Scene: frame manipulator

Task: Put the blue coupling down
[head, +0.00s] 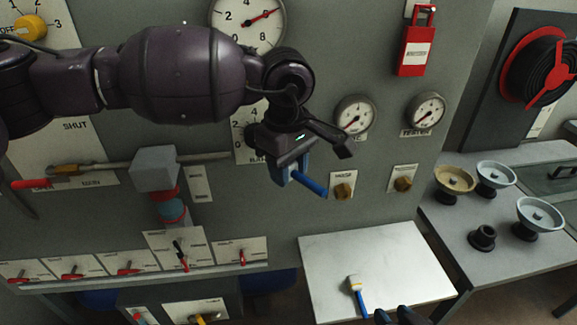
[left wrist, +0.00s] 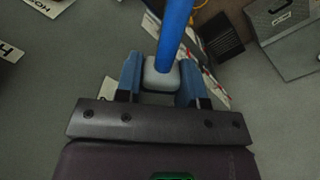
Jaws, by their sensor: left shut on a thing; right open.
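My left gripper (head: 292,172), with blue fingers, is shut on the blue coupling (head: 310,185) in front of the grey panel. The coupling shows as a blue rod angled down to the right in the head view. In the left wrist view the gripper (left wrist: 160,85) has the coupling's grey block (left wrist: 161,74) between its fingers, and the blue rod (left wrist: 176,28) runs up out of the frame. My right gripper (head: 394,317) shows only as dark, open fingertips at the bottom edge of the head view.
A white tabletop (head: 340,250) below the panel is mostly clear. A blue-handled tool with a pale head (head: 355,287) lies near its front. A grey bench (head: 452,232) at right carries several handwheels and a black fitting (head: 482,238). Gauges, levers and brass knobs line the panel.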

